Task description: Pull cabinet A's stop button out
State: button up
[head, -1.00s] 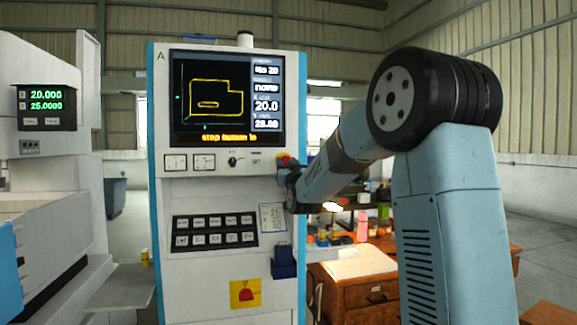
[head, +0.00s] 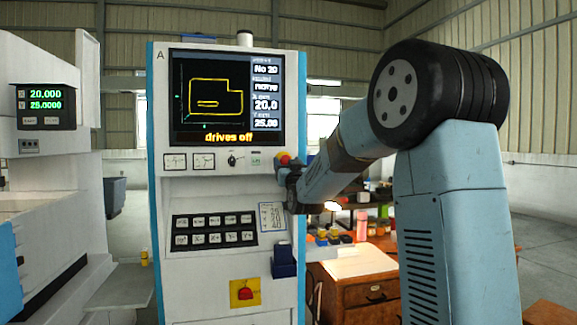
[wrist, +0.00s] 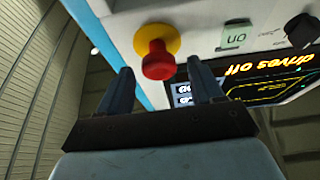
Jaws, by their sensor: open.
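Cabinet A (head: 208,188) is a white panel with blue edges and the letter A at its top left. Its stop button (head: 284,157) is a red knob on a yellow ring at the right of the panel, partly hidden by my arm. In the wrist view the red stop button (wrist: 158,62) stands out from its yellow ring, close in front of my gripper (wrist: 160,82). The gripper's two fingers are open, one on each side of the knob's line, with gaps to both. The cabinet's screen (head: 227,98) reads "drives off".
A black key panel (head: 215,231) and a dark blue box (head: 284,262) are lower on the cabinet. A wooden desk (head: 372,297) with small items stands behind on the right. A white machine (head: 50,190) with a green readout is at the left.

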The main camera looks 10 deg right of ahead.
jog(key=shift+s, duration=0.1)
jog(key=v, duration=1.3)
jog(key=shift+s+f, duration=0.25)
jog(key=s+f+g, duration=0.4)
jog(key=s+g, duration=0.1)
jog(key=s, duration=0.6)
jog(key=s+f+g, duration=0.5)
jog(key=s+g, duration=0.1)
jog(key=s, duration=0.5)
jog(key=s+f+g, duration=0.5)
jog(key=s, duration=0.7)
jog(key=shift+d+g, duration=0.3)
jog(key=shift+g, duration=0.1)
